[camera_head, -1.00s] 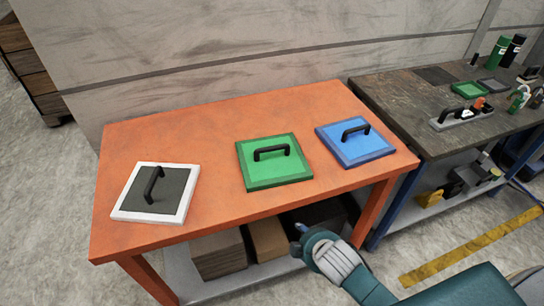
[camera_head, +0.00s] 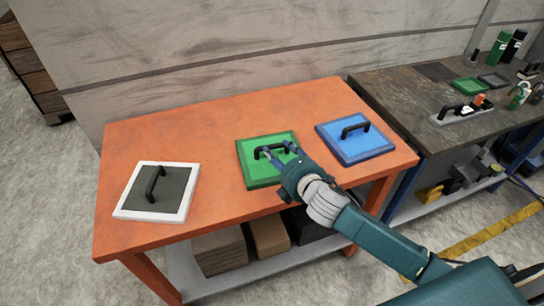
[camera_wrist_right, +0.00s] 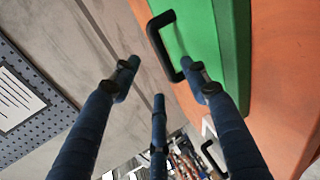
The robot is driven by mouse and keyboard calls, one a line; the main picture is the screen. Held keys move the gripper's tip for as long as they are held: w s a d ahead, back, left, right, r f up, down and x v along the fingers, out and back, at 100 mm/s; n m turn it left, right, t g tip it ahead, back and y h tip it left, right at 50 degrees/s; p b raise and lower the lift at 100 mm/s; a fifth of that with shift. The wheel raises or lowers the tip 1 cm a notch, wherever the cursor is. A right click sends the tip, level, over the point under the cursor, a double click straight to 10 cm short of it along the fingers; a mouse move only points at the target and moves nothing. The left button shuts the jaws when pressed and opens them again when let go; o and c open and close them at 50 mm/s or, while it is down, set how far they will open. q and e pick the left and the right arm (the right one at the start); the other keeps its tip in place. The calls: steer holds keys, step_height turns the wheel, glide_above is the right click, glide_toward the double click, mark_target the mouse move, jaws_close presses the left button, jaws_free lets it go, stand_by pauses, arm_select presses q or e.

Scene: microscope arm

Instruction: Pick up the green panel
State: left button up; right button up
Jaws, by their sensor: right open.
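The green panel (camera_head: 258,172) lies flat on the orange table, with a black handle (camera_head: 262,152) on its top. My right gripper (camera_head: 277,150) is over the panel's right part, its fingers open and pointing at the handle, and it hides part of the panel. In the right wrist view the open fingers (camera_wrist_right: 145,75) show, with the panel (camera_wrist_right: 195,35) and its black handle (camera_wrist_right: 160,45) at upper right. The right finger is close to the handle; I cannot tell whether it touches. The fingers hold nothing. My left gripper is not in view.
A white-framed dark panel (camera_head: 178,204) lies on the table (camera_head: 215,205) to the left, and a blue panel (camera_head: 366,149) to the right, both with black handles. A dark workbench (camera_head: 400,88) with tools stands at right. The table's back left is clear.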

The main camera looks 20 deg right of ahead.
mark_target(273, 146)
steer(key=shift+w+f+p, duration=0.15)
steer(key=shift+w+p, duration=0.15)
steer(key=shift+w, duration=0.4)
steer(key=shift+p+x, duration=0.3)
steer(key=shift+x, duration=1.7)
steer(key=shift+s+d+f, duration=0.15)
steer(key=shift+c, duration=0.6)
jaws_close()
